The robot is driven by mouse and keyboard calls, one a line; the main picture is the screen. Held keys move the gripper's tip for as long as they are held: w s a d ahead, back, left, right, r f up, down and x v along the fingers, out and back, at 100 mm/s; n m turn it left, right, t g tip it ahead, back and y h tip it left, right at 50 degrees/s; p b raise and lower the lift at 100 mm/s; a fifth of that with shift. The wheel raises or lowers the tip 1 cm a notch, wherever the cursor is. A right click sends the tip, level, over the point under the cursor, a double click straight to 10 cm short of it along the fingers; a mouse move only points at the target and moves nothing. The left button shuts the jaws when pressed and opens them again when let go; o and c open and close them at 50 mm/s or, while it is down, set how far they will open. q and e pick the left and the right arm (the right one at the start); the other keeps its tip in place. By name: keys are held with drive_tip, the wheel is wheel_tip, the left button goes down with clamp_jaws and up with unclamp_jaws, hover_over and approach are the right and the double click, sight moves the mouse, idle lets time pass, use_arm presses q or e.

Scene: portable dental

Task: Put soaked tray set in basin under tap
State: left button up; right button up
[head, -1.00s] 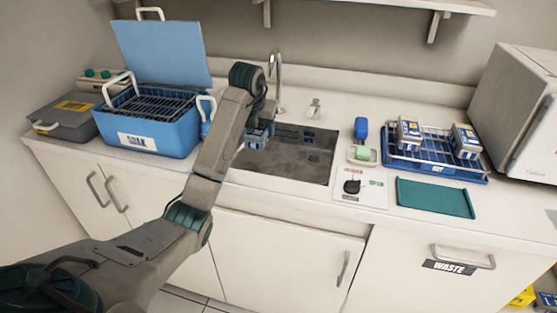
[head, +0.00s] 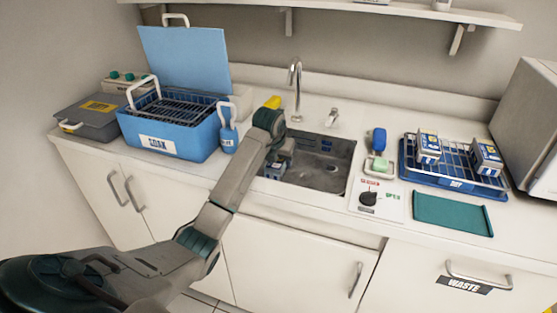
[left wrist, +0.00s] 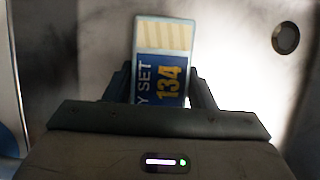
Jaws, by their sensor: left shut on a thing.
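My left gripper (head: 277,167) is shut on a tray set (left wrist: 160,60), a small packet with a blue label reading "134" and a cream striped end. The set also shows in the head view (head: 275,172), partly hidden by the gripper, at the left front part of the sink basin (head: 325,178). In the left wrist view the grey basin floor lies behind the set, with a round drain (left wrist: 286,38) at the upper right. I cannot tell whether the set touches the floor. The tap (head: 295,85) stands behind the basin. My right gripper is not in view.
Right are a blue rack (head: 453,180) holding two packets and a green mat (head: 453,214). The basin's right part looks clear.

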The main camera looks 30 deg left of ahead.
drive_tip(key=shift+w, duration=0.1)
use_arm(q)
drive_tip(key=shift+f, duration=0.1)
drive_tip(key=o, duration=1.1)
drive_tip(key=shift+o, duration=0.2)
drive_tip(key=shift+r, duration=0.35)
drive_tip(key=v, duration=0.9)
drive_tip(key=shift+s+r, duration=0.15)
drive_tip(key=shift+s, duration=0.05)
drive_tip(key=shift+s+d+r, duration=0.1)
drive_tip(key=shift+s+r, duration=0.2)
drive_tip(key=shift+r, duration=0.35)
drive_tip(key=shift+s+r+p, duration=0.15)
drive_tip(key=shift+r+p, duration=0.2)
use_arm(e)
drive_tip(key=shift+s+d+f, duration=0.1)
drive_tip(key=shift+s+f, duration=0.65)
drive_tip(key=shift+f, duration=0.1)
